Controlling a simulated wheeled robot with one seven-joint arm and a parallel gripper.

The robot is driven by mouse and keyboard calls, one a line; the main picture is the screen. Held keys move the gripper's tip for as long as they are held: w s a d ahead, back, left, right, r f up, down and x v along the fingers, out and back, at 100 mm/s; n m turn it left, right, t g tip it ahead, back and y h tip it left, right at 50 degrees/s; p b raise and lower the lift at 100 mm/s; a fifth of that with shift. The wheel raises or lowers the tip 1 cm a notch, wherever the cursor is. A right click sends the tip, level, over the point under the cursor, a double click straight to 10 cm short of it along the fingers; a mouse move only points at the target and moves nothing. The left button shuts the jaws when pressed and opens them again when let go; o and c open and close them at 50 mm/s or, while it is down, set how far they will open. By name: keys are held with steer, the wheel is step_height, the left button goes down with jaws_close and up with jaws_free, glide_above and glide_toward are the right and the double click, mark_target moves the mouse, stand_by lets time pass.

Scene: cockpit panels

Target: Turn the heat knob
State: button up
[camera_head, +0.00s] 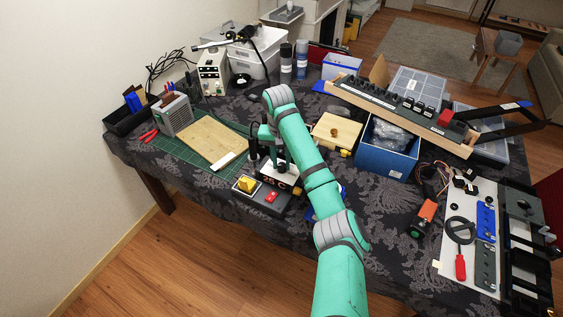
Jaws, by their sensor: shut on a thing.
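A dark station (262,198) with a lit red "25 C" display (275,182) sits at the front edge of the cloth-covered table. It has a yellow block-like part (247,184) at its left and a red button-like part (271,197) in front. My teal arm reaches in from the bottom, and my gripper (268,160) points down at the station, just behind the display. My gripper is shut on what seems to be the heat knob. The knob itself is hidden by the gripper and arm, so its turn angle cannot be told.
A green cutting mat (176,153) with a wooden board (211,142) lies left of the station. A wooden box (336,132) and a blue bin (387,162) stand to the right. Tools and panels crowd the right side. Dark cloth right of my arm is partly clear.

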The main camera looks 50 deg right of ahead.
mark_target(282, 164)
steer(key=m, duration=0.6)
steer(key=shift+d+r, duration=0.1)
stand_by(0.6)
steer(key=o, duration=1)
steer(key=shift+o, duration=0.2)
step_height(282, 164, up, 11)
steer(key=shift+w, duration=0.15)
steer(key=shift+f, duration=0.2)
